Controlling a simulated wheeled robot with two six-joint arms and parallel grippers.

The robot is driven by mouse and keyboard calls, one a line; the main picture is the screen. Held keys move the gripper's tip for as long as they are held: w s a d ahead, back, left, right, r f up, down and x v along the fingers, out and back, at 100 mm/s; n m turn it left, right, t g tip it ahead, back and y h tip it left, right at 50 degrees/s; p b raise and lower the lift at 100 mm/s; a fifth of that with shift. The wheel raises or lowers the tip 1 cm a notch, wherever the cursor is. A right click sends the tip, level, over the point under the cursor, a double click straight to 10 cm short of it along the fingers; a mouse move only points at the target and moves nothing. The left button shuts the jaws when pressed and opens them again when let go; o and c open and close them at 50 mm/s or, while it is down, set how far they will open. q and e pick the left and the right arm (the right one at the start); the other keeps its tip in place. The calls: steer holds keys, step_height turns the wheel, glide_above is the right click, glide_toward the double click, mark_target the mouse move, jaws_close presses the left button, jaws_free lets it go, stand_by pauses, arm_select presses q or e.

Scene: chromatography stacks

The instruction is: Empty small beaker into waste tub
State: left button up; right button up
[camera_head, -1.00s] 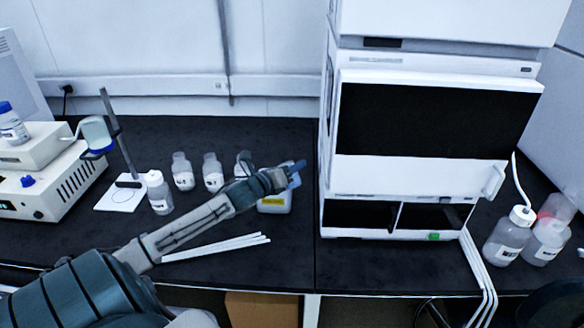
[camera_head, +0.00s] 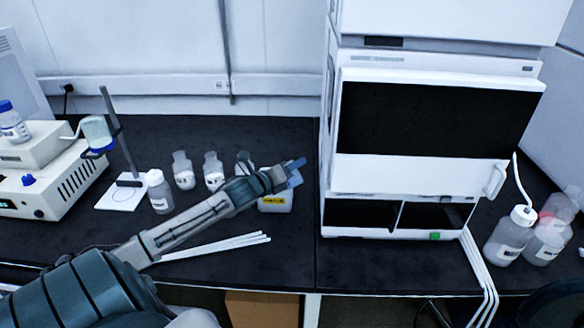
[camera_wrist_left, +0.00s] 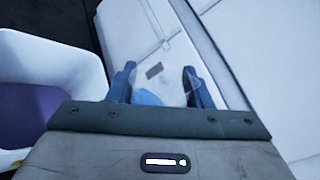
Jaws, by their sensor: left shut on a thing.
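My left gripper (camera_head: 294,174) is at the right end of the row of bottles, over the waste tub, beside the tall instrument. It is shut on a small clear beaker, which shows between the blue fingers in the left wrist view (camera_wrist_left: 165,72). The beaker has a small grey patch, and something blue shows low behind or in it. In the head view the arm and fingers mostly hide the beaker. The waste tub (camera_head: 276,205) is white with a yellow label. In the left wrist view a white open tub (camera_wrist_left: 78,50) with purple liquid is at the left. My right gripper is not in view.
Several clear bottles (camera_head: 183,172) stand left of the tub. White rods (camera_head: 220,246) lie in front. The large white instrument (camera_head: 420,175) closely bounds the right side. A stand (camera_head: 122,195) and a white device (camera_head: 55,175) are at the left.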

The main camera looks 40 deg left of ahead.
arm_select(q)
steer(key=shift+f+n, duration=0.1)
steer(key=shift+n, duration=0.4)
steer(key=shift+a+b, duration=0.1)
steer(key=shift+b, duration=0.2)
steer(key=shift+f+n, duration=0.1)
steer(key=shift+n, duration=0.4)
steer(key=shift+f+b, duration=0.1)
steer(key=shift+b, duration=0.2)
steer(key=shift+a+f+n+h, duration=0.1)
steer(key=shift+a+n+h, duration=0.05)
steer(key=shift+n+h, duration=0.2)
steer(key=shift+n+b, duration=0.35)
steer(key=shift+b, duration=0.05)
steer(key=shift+a+n, duration=0.1)
steer(key=shift+n, duration=0.2)
